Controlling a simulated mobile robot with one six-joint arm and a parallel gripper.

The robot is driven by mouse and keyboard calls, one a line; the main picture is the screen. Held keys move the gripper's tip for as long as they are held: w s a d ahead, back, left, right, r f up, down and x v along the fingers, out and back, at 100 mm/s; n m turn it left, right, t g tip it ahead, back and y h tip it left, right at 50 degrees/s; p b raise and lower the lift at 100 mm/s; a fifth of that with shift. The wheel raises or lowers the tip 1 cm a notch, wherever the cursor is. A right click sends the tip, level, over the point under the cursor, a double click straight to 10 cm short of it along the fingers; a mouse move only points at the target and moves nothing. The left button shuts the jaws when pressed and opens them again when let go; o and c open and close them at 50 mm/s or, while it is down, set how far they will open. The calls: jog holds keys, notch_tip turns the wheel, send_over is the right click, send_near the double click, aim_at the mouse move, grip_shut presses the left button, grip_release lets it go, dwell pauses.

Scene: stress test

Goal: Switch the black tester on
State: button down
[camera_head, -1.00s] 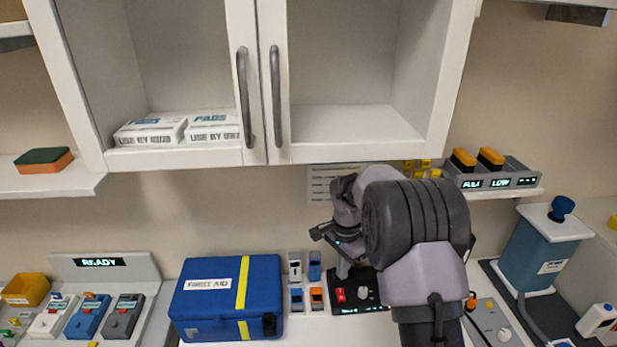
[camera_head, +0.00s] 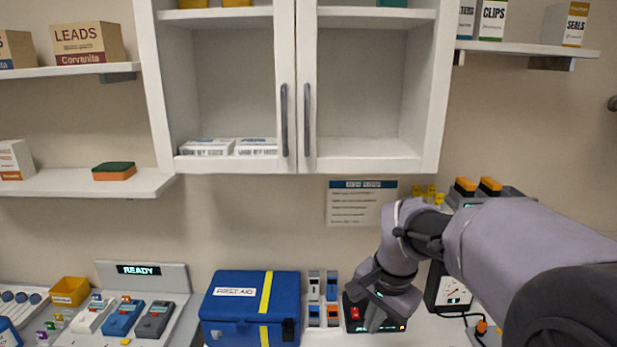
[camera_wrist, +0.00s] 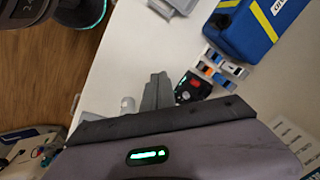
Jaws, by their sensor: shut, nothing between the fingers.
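A black box with a red switch (camera_head: 355,313) stands on the white counter, right of the blue first aid case. My gripper (camera_head: 372,318) is in front of it and hides its middle; small lit marks show along its lower front edge. The black box (camera_wrist: 194,87) also shows in the wrist view, with its red switch and a pale knob, just right of my shut, empty fingers (camera_wrist: 158,90). I cannot tell whether they touch it. A black meter with a white dial (camera_head: 450,292) stands to the right, partly behind my arm; I cannot tell which of the two is the tester.
The blue first aid case (camera_head: 250,308) and small blue and orange switch blocks (camera_head: 323,300) stand close on the left. A white wall cabinet (camera_head: 290,165) hangs above. A tray with a READY display (camera_head: 138,270) is further left. A notice (camera_head: 352,205) hangs behind my arm.

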jog(key=s+a+n+t+b, duration=0.1)
jog(key=s+n+b, duration=0.1)
jog(key=s, duration=0.9)
jog(key=s+a+n+t+y+b, duration=0.1)
jog(key=s+n+t+b, duration=0.1)
jog(key=s, duration=0.8)
jog(key=shift+s+a+f+n, duration=0.15)
jog(key=shift+s+f+n, duration=0.05)
jog(key=shift+s+n, duration=0.15)
